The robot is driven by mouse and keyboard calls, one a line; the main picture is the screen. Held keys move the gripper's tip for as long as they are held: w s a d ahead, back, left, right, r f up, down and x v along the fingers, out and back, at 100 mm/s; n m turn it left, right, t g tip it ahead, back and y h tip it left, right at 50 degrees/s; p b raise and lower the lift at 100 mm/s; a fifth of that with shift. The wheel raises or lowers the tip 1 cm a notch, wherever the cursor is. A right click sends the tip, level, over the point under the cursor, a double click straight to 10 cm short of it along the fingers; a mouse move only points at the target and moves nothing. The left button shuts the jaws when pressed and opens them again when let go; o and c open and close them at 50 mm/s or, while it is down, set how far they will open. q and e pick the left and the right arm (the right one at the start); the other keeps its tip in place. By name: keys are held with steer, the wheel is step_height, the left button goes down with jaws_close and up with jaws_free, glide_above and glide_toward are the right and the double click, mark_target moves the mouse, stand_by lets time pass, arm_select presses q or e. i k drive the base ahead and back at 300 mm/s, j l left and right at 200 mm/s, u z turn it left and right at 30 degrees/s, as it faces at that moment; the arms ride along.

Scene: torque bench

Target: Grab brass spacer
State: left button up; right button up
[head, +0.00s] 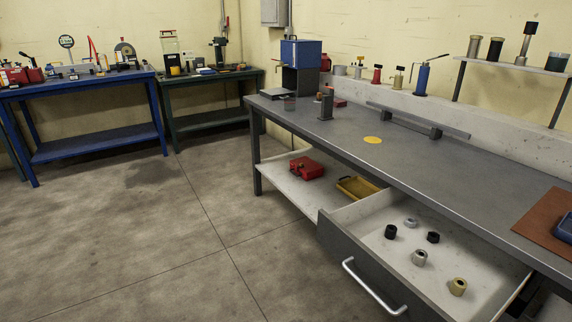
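The brass spacer (457,286) is a short, gold-coloured ring-like piece. It lies in the open drawer (342,238) under the grey bench, near the drawer's front right part in the head view. Neither of my grippers shows in this view. Nothing touches the spacer, and its visible side is unobstructed.
A silver nut-like piece (419,257), two black pieces (433,237) and a flat silver ring (411,222) share the drawer. The drawer handle (372,288) sticks out in front. The bench top (330,148) overhangs the drawer's back. Open floor (170,230) lies left.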

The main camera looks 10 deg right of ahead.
mark_target(459, 285)
steer(key=k+z, duration=0.1)
steer(key=z, duration=1.1)
